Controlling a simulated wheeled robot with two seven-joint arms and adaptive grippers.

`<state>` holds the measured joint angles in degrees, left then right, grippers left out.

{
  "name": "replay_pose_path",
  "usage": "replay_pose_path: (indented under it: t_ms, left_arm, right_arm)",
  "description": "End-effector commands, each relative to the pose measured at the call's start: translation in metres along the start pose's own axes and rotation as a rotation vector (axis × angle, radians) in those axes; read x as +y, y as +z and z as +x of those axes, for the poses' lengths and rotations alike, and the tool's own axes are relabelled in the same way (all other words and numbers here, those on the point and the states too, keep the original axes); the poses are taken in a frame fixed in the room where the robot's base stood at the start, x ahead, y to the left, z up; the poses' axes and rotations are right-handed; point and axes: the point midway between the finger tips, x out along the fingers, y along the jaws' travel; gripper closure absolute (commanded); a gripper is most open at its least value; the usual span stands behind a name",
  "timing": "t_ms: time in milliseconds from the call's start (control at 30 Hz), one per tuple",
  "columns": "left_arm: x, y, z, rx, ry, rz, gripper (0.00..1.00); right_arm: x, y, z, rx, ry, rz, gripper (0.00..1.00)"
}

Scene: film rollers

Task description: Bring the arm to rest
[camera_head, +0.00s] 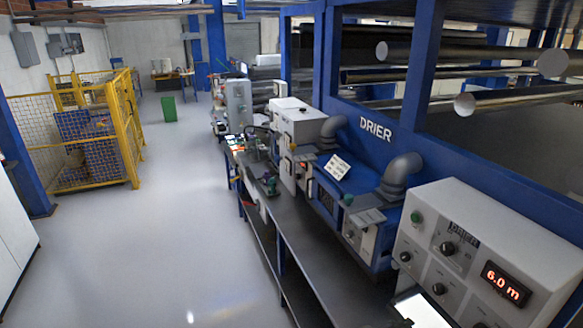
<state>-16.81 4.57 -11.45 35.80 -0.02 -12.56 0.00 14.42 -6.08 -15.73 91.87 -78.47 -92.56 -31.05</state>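Neither of my arms shows in the head view, and both grippers are out of the picture. Whether they are open, shut or holding anything is hidden. The nearest machine is a light grey control box (475,255) at the lower right, with several dark knobs, a green button and a red display (506,284) reading "6.0 m". A bright white panel (421,310) shows at the bottom edge.
A long dark bench (300,235) runs along the blue DRIER machine (375,150), with small devices at its far end. A yellow fence cage (122,120) stands at the left, and a green bin (168,109) farther back. The grey floor (180,220) between is clear.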

Motion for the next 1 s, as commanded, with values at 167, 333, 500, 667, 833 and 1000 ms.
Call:
replay_pose_path:
  t_ms: [167,333,500,667,833,1000]
  left_arm:
    - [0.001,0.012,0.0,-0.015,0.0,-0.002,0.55]
    - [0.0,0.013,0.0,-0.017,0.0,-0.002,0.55]
    - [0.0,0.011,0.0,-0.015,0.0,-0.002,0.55]
    - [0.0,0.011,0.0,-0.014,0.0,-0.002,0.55]
    - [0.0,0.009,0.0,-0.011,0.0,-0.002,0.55]
    - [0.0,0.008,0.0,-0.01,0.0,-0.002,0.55]
  right_arm:
    - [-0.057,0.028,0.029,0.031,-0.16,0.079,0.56]
    - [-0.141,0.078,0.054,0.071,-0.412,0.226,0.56]
    - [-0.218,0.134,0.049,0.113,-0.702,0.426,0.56]
    - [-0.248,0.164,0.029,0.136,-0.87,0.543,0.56]
    - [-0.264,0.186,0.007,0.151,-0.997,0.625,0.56]
    - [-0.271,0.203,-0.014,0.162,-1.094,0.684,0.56]
